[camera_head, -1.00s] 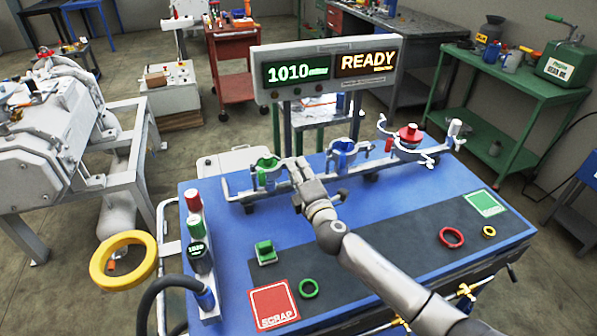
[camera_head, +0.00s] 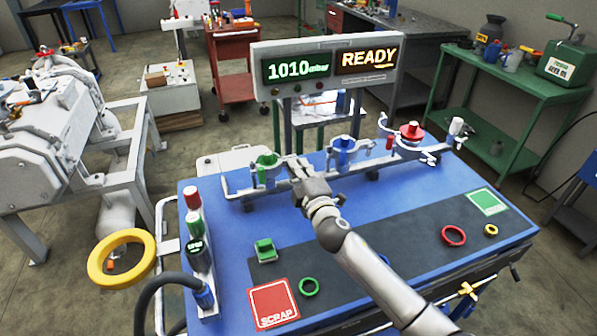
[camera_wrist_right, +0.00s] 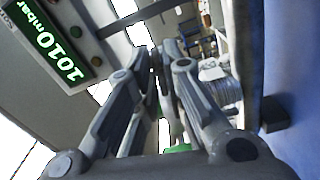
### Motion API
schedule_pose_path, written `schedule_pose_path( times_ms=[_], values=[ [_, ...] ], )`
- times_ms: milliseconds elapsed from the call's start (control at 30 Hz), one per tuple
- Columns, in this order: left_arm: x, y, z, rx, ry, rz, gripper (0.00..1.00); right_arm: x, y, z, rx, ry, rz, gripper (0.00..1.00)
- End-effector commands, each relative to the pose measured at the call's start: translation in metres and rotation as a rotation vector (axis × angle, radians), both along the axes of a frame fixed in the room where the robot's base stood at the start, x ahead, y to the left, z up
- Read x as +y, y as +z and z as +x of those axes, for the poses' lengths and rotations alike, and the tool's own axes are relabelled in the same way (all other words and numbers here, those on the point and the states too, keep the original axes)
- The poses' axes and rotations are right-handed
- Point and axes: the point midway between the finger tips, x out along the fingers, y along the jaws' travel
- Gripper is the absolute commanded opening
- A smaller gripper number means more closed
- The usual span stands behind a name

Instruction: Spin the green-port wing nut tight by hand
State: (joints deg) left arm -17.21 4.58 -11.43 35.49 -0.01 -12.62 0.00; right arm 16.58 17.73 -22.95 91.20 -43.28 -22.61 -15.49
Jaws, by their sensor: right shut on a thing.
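The green port (camera_head: 267,162) stands at the left end of the metal manifold on the blue bench, with a clamp around it. My right gripper (camera_head: 293,166) is just right of it, with its fingertips at the clamp's right side. Its fingers come together in the right wrist view (camera_wrist_right: 160,65). It is shut on a small part that the fingers hide, apparently the green-port wing nut. A bit of green (camera_wrist_right: 177,148) shows low between the fingers in that view. My left gripper is not in view.
A blue port (camera_head: 343,149) and a red-topped port (camera_head: 411,133) stand farther right on the manifold. The display (camera_head: 325,68) behind reads 1010 and READY. A green block (camera_head: 265,250), green ring (camera_head: 309,287), red ring (camera_head: 453,236) and scrap square (camera_head: 273,303) are in front.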

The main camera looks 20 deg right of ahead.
Motion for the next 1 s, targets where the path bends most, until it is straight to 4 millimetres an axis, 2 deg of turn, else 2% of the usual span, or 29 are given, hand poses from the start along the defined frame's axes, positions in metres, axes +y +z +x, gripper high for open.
schedule_pose_path(
  times_ms=[433, 1000],
  values=[
    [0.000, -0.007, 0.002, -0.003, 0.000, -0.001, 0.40, 0.000, -0.001, 0.000, 0.016, -0.002, 0.431, 0.00],
    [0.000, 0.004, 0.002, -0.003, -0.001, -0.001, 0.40, 0.000, 0.000, 0.000, 0.036, -0.003, 0.971, 0.00]
  ],
)
